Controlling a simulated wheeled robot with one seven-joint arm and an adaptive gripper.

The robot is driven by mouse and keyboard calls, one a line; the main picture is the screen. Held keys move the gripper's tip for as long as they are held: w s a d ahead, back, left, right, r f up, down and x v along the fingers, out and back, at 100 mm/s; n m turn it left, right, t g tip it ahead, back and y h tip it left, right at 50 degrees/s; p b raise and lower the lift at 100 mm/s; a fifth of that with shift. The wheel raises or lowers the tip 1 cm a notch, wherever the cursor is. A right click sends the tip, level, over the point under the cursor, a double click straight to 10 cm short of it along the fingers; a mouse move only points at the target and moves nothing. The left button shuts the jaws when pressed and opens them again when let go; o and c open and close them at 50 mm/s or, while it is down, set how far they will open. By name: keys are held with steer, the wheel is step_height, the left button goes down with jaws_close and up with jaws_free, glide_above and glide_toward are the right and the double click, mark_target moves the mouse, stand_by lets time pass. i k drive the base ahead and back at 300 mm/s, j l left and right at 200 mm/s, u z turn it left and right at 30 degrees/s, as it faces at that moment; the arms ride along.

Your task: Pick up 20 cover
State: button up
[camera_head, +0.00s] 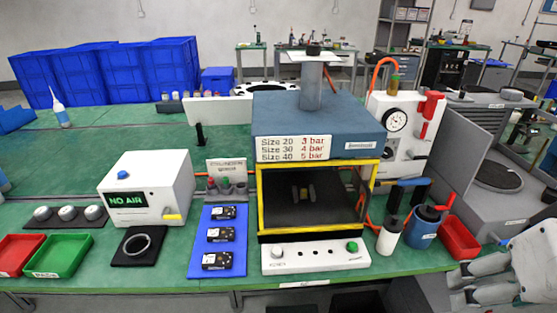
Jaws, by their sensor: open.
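No cover labelled 20 can be read in this view, so I cannot tell which piece is the 20 cover. Three grey domed pieces (68,213) sit in a row on a dark tray (40,224) at the left. My gripper (457,287) is open and empty at the lower right edge, far from both groups.
A blue mat (208,272) holds three black devices. A yellow-framed chamber (317,233) with a "Size 20 3 bar" sign stands mid-table. A white "NO AIR" box (150,180), green tray (62,262), blue pot (424,232) and red bin (459,240) stand around. Green table behind is mostly clear.

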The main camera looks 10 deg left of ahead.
mark_target(219, 260)
steer(key=u, duration=0.35)
steer(key=i+j+u, duration=0.1)
steer(key=u, duration=0.25)
steer(key=i+u, duration=0.1)
steer(key=u, duration=0.25)
